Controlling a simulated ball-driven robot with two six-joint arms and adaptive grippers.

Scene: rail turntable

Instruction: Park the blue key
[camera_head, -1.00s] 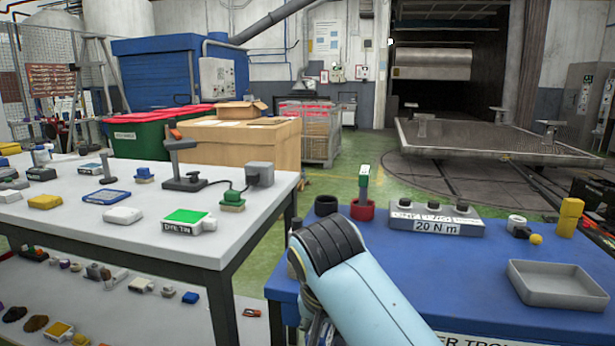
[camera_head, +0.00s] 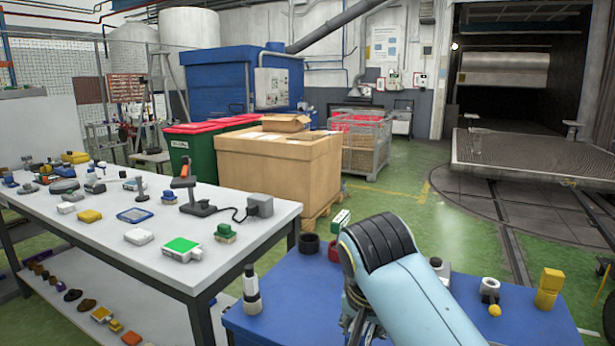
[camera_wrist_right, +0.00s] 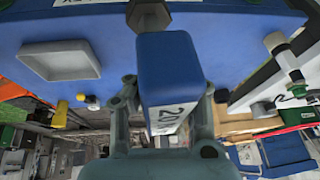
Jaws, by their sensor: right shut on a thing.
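The blue key (camera_wrist_right: 168,65) fills the middle of the right wrist view as a blue block with a white label that starts with "20". My right gripper (camera_wrist_right: 170,105) is shut on it, one finger on each side. A dark hexagonal part (camera_wrist_right: 150,14) shows at the far end of the block; I cannot tell whether they are joined. In the head view my light-blue right arm reaches over the blue trolley top (camera_head: 290,325); its gripper and the key are hidden behind it. A grey block with a dark knob (camera_head: 440,270) is mostly covered by the arm. My left gripper is not in view.
On the trolley stand a white bottle (camera_head: 251,293), a black cup (camera_head: 310,244), a red cup (camera_head: 333,252), a yellow block (camera_head: 548,288) and a yellow ball (camera_head: 494,310). The grey tray (camera_wrist_right: 68,62) shows in the wrist view. A cluttered white table (camera_head: 110,232) stands left.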

